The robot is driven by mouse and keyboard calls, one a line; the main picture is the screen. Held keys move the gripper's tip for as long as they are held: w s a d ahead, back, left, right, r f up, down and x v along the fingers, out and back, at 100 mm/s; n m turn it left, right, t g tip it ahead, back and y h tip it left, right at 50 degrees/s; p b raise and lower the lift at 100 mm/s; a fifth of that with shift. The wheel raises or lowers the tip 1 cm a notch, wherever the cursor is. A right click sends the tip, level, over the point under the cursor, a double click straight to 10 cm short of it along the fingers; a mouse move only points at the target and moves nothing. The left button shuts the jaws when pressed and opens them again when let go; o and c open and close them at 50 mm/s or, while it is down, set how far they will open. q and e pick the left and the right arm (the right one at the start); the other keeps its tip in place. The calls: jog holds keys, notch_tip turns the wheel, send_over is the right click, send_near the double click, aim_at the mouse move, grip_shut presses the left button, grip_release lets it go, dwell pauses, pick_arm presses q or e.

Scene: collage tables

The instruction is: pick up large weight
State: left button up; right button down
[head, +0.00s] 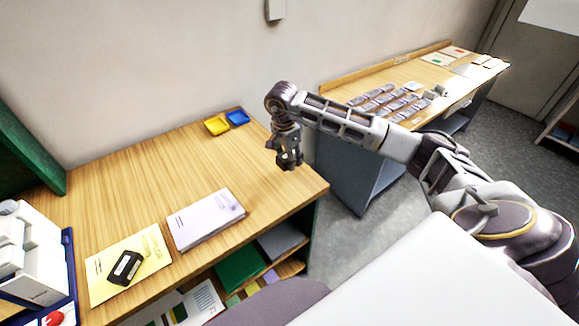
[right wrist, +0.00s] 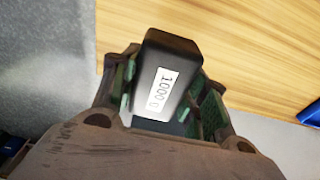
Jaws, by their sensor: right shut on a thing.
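My right gripper (head: 290,160) hangs over the right end of the near wooden table in the head view. In the right wrist view it is shut on a black weight (right wrist: 182,52) with a white label reading "1000 g". The weight sits between the two green-padded fingers, above the tabletop edge. In the head view the held weight is hard to make out against the dark gripper. A second black block with a light label (head: 126,267) lies on a yellow sheet (head: 103,289) at the table's left. My left gripper is not in view.
A white device (head: 35,262) stands at far left. A second table (head: 436,78) holds rows of small items. Bare wood lies left of my gripper.

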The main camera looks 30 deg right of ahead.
jog(key=shift+r, duration=1.25)
jog(key=shift+f, duration=0.15)
dwell(1.0)
